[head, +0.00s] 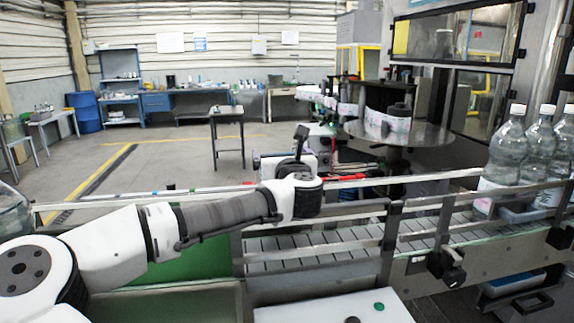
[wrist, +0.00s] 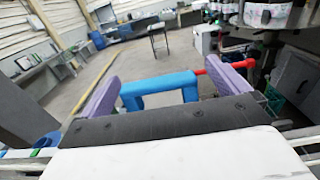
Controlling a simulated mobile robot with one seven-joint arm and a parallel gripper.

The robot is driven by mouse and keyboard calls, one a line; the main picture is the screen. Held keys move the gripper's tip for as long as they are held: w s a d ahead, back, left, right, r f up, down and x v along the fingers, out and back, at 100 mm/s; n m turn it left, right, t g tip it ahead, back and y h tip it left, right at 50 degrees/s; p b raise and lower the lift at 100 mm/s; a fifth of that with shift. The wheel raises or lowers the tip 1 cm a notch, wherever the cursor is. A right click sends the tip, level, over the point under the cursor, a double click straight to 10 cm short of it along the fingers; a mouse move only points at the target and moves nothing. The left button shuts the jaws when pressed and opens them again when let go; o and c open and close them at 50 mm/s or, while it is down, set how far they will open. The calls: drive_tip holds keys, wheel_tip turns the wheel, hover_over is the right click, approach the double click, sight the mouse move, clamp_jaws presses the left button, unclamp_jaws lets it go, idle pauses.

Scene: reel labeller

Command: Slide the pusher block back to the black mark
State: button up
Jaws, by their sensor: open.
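In the wrist view my gripper (wrist: 168,72) has its two purple fingers spread wide apart. A blue bridge-shaped piece (wrist: 160,85) shows between and beyond them, with a gap visible under its top bar. I cannot tell whether it touches a finger. A red rod (wrist: 216,74) runs from its right side toward the back right. No part is clearly recognisable as the pusher block; the blue piece may belong to it. I see no black mark. In the head view my arm reaches over the conveyor, and its wrist hides the fingers and the blue piece.
The slatted conveyor (head: 315,246) has metal guide rails (head: 430,204) along it. Several clear bottles (head: 507,150) stand at its right. A round metal turntable (head: 425,134) stands beyond the rails. The floor at the back left is open around a small table (head: 227,117).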

drive_tip(key=b+v, duration=0.4)
drive_tip(key=v, duration=0.9)
drive_tip(key=shift+d, duration=0.15)
